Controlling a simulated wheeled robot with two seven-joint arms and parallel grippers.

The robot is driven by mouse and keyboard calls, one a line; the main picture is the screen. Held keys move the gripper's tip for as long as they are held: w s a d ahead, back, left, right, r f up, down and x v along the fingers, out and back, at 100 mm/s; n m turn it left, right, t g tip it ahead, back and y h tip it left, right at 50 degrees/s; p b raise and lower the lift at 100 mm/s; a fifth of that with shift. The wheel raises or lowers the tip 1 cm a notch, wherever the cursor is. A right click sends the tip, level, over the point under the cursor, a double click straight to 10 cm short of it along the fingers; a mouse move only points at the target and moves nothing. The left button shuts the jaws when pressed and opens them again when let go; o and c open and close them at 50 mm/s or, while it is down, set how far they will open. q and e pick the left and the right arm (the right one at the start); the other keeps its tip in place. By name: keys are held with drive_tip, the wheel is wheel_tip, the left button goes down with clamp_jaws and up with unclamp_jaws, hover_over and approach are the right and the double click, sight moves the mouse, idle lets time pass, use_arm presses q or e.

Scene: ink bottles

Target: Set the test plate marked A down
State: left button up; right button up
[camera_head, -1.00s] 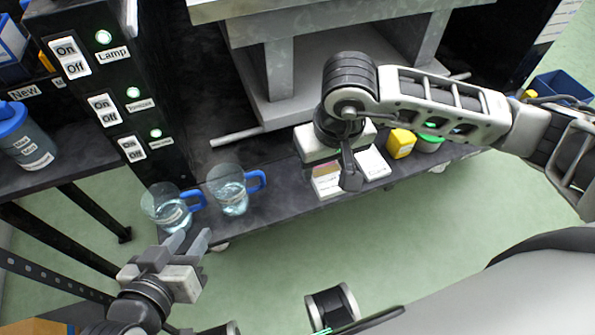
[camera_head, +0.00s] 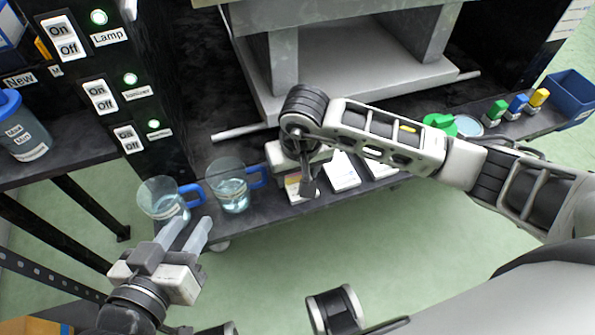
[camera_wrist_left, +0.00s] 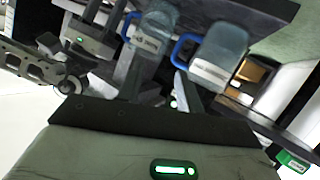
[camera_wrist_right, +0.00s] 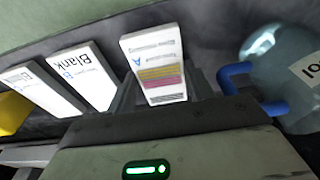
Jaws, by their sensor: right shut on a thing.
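The test plate marked A is a white card-like plate with yellow and magenta bands. It stands out in the right wrist view (camera_wrist_right: 157,75), between the fingers of my right gripper (camera_wrist_right: 160,95). In the head view the plate (camera_head: 296,190) is partly hidden by the right gripper (camera_head: 306,188), over the front of the dark shelf (camera_head: 270,205). I cannot tell whether its underside touches the shelf. My left gripper (camera_head: 186,236) is empty, its fingers apart, in front of the beakers; its fingers also show in the left wrist view (camera_wrist_left: 160,88).
Two beakers with blue handles (camera_head: 230,190) (camera_head: 162,200) stand left of plate A. A plate labelled Blank (camera_wrist_right: 85,78) and another white plate (camera_wrist_right: 42,88) lie in a row beside it. A grey metal stand (camera_head: 345,85) rises behind. Coloured bottles (camera_head: 518,103) are at far right.

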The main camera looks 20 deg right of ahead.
drive_tip(key=shift+f, duration=0.2)
drive_tip(key=o, duration=1)
drive_tip(key=shift+r, duration=0.1)
